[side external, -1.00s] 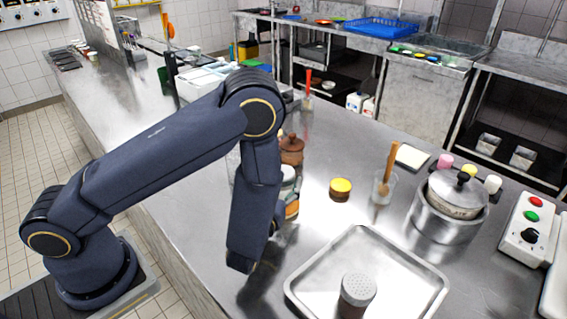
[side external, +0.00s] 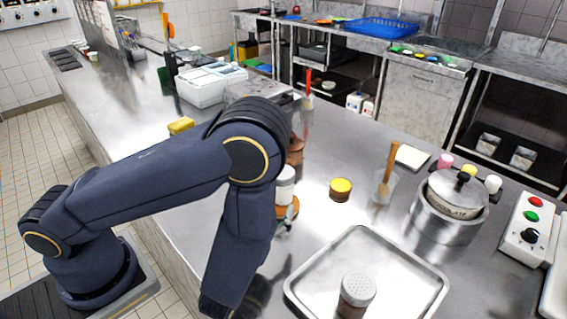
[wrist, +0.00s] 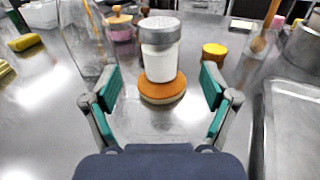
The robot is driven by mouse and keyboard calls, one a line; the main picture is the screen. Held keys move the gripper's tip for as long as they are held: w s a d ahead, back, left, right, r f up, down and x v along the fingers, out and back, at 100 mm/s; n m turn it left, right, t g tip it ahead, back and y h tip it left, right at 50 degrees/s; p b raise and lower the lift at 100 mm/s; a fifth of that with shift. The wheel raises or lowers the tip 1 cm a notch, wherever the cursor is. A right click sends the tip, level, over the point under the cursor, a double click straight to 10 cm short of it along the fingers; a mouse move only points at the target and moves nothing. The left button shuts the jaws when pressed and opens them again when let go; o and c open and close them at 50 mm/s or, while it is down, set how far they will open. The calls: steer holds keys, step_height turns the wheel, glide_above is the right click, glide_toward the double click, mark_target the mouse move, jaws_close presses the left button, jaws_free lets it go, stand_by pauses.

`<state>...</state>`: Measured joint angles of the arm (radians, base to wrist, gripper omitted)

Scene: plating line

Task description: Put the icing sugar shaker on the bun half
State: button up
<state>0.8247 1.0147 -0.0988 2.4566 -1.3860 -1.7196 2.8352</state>
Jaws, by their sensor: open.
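The icing sugar shaker (wrist: 160,62), with white contents and a grey metal lid, stands upright on the bun half (wrist: 162,93) in the wrist view. In the side view the shaker (side external: 286,184) and the orange-brown bun half (side external: 289,210) are partly hidden behind my arm. My gripper (wrist: 160,84) is open, with one teal-padded finger on each side of the view. The fingers are on my side of the shaker with clear gaps, and I see no contact. In the side view my gripper is mostly hidden by the arm.
A metal tray (side external: 408,277) carries a brown-filled shaker (side external: 357,292) at the front. A yellow-lidded jar (side external: 341,189), a glass with a wooden tool (side external: 382,187) and a pot (side external: 455,205) stand farther back. A clear glass vessel (wrist: 82,45) stands left of the shaker.

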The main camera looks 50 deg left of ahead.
steer(key=shift+v, duration=1.2)
steer(key=shift+d+n, duration=0.1)
steer(key=shift+n, duration=0.4)
steer(key=w+n+g, duration=0.1)
steer(key=n, duration=0.1)
steer(key=w+n+h, duration=0.1)
steer(key=w+d+n+g, duration=0.1)
steer(key=n, duration=0.1)
steer(key=shift+w+f+n+g+h, duration=0.15)
steer(key=shift+f+n+g+h, duration=0.15)
steer(key=shift+f+h, duration=0.1)
steer(key=n, duration=0.1)
steer(key=w+d+n+g+h, duration=0.1)
steer(key=w+r+n+h, duration=0.1)
steer(key=n, duration=0.1)
steer(key=shift+w+d, duration=0.25)
steer(key=shift+d, duration=0.05)
step_height(320, 180, up, 10)
steer(key=w+d+n+g+h, duration=0.1)
steer(key=d+n+g+h, duration=0.15)
steer(key=n+h, duration=0.45)
steer(key=s+a+r+n+g+y, duration=0.1)
steer(key=s+a+r+n+g, duration=0.1)
steer(key=s+a+r+n, duration=0.2)
steer(key=s+a+r+n+g+y, duration=0.1)
steer(key=s+a+r+n, duration=0.3)
steer(key=s+a+n, duration=0.5)
steer(key=s+a+g, duration=0.1)
steer(key=s, duration=0.3)
steer(key=shift+y, duration=0.3)
